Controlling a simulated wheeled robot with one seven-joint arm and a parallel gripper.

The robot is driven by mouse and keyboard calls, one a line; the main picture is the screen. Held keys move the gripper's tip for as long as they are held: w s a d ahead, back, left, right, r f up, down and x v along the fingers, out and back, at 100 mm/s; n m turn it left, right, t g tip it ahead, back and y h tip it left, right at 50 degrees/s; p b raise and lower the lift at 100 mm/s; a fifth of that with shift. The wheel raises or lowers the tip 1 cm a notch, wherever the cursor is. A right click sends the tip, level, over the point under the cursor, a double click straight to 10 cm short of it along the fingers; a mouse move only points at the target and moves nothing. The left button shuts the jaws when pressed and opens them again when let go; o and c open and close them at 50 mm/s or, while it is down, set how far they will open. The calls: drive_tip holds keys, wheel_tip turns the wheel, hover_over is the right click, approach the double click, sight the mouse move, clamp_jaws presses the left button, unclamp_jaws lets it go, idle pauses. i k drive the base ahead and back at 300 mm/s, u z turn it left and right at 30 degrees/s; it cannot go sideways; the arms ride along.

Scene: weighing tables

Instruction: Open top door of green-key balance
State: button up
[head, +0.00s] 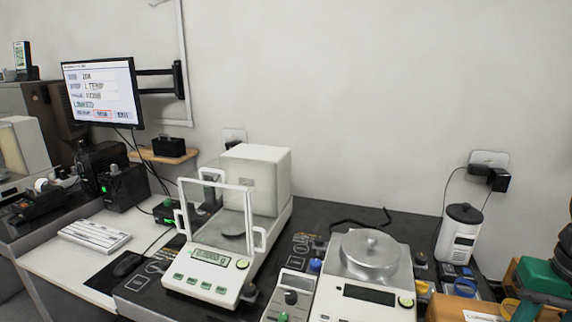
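The green-key balance (201,288) is a white balance in the middle of the head view, with a lit display and a row of green keys along its front. A white-framed clear draft shield (250,206) stands over its round weighing pan (233,229). White handles (261,239) show at the shield's sides. A tall white housing (268,182) rises behind the shield. The top door is hard to make out, and I cannot tell whether it is open or shut. My gripper is not in view.
A second balance (332,309) with a covered round pan (370,252) stands close on the right. A monitor (101,92) hangs at the left above a keyboard (94,236) and a mouse (129,263). A white canister (458,236) stands at the right. The wall above is clear.

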sight(241, 173)
drive_tip(key=z, duration=0.1)
drive_tip(key=k, duration=1.3)
drive_tip(key=u, duration=0.4)
drive_tip(key=i, duration=0.6)
drive_tip(key=u, duration=0.6)
drive_tip(key=i, duration=1)
drive_tip(key=z, duration=0.3)
